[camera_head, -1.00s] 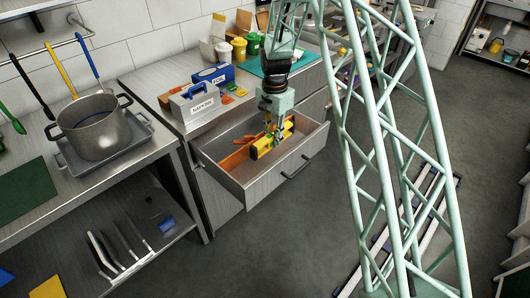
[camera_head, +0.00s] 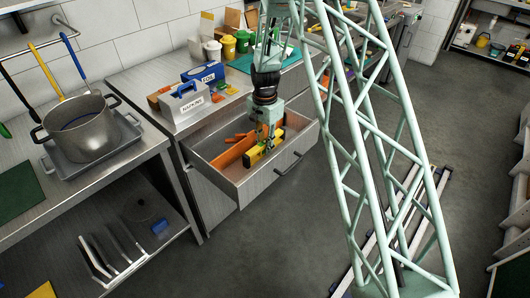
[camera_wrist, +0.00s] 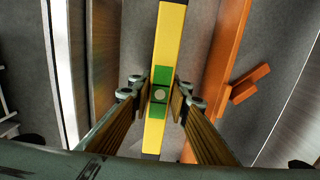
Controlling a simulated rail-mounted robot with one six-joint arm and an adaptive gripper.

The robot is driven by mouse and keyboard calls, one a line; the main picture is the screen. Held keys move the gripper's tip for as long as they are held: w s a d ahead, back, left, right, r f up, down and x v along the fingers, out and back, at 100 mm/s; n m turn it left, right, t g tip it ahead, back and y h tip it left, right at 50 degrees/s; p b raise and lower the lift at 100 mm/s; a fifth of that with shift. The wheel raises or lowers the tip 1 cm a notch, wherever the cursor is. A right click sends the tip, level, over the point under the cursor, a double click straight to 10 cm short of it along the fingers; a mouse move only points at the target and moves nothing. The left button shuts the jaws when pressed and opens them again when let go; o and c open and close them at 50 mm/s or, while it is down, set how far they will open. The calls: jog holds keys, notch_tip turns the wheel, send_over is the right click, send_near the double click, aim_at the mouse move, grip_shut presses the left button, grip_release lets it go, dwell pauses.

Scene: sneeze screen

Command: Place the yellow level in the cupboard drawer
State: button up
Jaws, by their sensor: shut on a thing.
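The yellow level (camera_wrist: 167,45) runs lengthwise between my fingers in the wrist view, with a green middle part and a round vial. My gripper (camera_wrist: 158,98) is shut on it across that green part. In the head view, my gripper (camera_head: 266,146) points down into the open drawer (camera_head: 222,188) and holds the level (camera_head: 254,158) inside its walls. I cannot tell whether the level touches the drawer floor. Part of the level is hidden by my fingers.
Orange pieces (camera_head: 236,150) lie in the drawer beside the level; they also show in the wrist view (camera_wrist: 250,83). On the counter above stand a napkin holder (camera_head: 186,105), a foil box (camera_head: 205,73) and several small tubs. A large pot (camera_head: 80,125) stands at left.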

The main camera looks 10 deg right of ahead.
jog(key=shift+f, duration=1.65)
jog(key=shift+f+b, duration=0.15)
jog(key=shift+b, duration=0.2)
jog(key=o, duration=0.9)
notch_tip(320, 180, up, 11)
jog(key=shift+r+p, duration=0.1)
jog(key=shift+p, duration=1.05)
jog(key=shift+r, duration=0.55)
